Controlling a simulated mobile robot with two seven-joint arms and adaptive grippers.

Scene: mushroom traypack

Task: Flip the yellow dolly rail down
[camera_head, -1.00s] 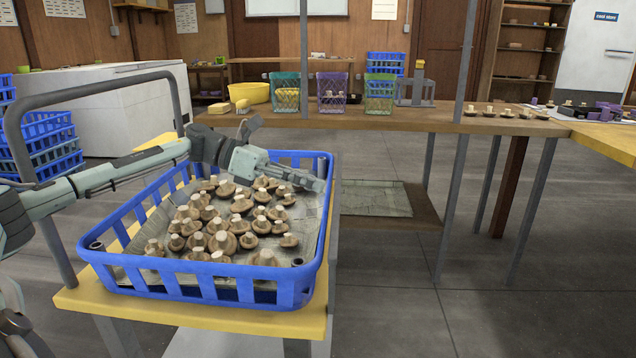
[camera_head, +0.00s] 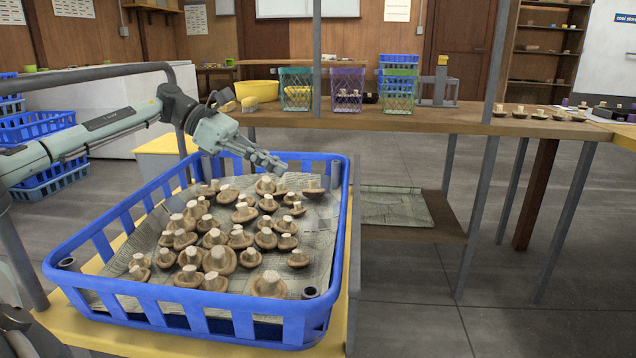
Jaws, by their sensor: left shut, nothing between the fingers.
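The yellow dolly (camera_head: 338,335) stands in the front left, with a blue crate (camera_head: 215,300) on its deck. Its hoop-shaped rail (camera_head: 100,73) stands upright at the dolly's left and looks grey, not yellow. My left arm crosses in front of the rail. My left gripper (camera_head: 280,167) is shut and empty, above the far side of the crate, pointing right and apart from the rail. My right gripper is out of view.
Brown mushrooms (camera_head: 220,259) lie on newspaper in the crate, under the left gripper. A wooden bench (camera_head: 430,119) with baskets stands behind. A white chest (camera_head: 110,110) and stacked blue crates (camera_head: 40,128) are at the left.

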